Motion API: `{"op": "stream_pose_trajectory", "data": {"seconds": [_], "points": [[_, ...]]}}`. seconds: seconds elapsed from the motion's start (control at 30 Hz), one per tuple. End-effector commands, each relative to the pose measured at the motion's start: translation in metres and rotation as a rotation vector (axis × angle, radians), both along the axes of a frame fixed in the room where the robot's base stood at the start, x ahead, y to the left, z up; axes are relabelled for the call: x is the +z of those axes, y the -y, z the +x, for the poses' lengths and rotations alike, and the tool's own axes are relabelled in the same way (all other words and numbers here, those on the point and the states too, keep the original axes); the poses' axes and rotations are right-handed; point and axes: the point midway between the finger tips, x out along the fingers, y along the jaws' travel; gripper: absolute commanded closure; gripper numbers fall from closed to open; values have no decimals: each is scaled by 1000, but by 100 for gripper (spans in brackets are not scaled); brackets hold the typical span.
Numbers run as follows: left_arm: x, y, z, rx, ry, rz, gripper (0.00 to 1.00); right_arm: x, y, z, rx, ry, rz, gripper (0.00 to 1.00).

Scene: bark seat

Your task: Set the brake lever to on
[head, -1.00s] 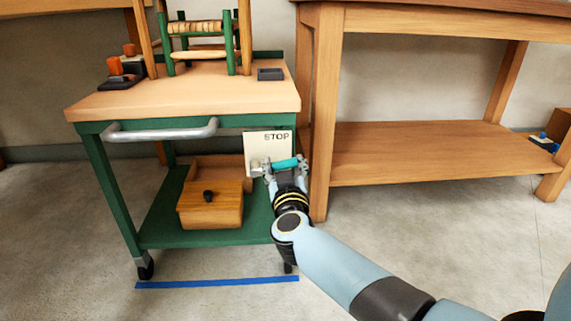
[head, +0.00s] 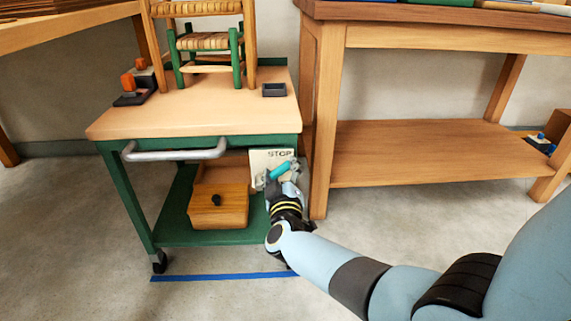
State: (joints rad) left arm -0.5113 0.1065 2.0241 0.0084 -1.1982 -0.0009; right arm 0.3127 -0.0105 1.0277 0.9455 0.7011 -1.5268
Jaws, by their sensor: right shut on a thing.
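The brake lever has a teal handle (head: 281,170) in front of a pale plate marked STOP (head: 270,156), under the right front of the green cart's top. The handle is tilted, its right end higher than its left. My right gripper (head: 280,174) is shut on the teal handle, and its fingers partly hide the lever's mount and the lower plate. My left gripper is not in view.
The green cart (head: 180,205) has a grey push handle (head: 175,152) and a wooden box (head: 218,206) on its lower shelf. A small chair (head: 208,42) stands on top. A wooden workbench (head: 420,150) is close on the right. A blue line (head: 220,277) marks the floor.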

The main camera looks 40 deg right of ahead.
Motion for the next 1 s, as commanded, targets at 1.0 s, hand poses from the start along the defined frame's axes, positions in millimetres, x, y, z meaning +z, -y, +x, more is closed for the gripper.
{"op": "stream_pose_trajectory", "data": {"seconds": [1.0], "points": [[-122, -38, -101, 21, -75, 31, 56, 29, -42, 25, 0, -425, -692, 100]]}}
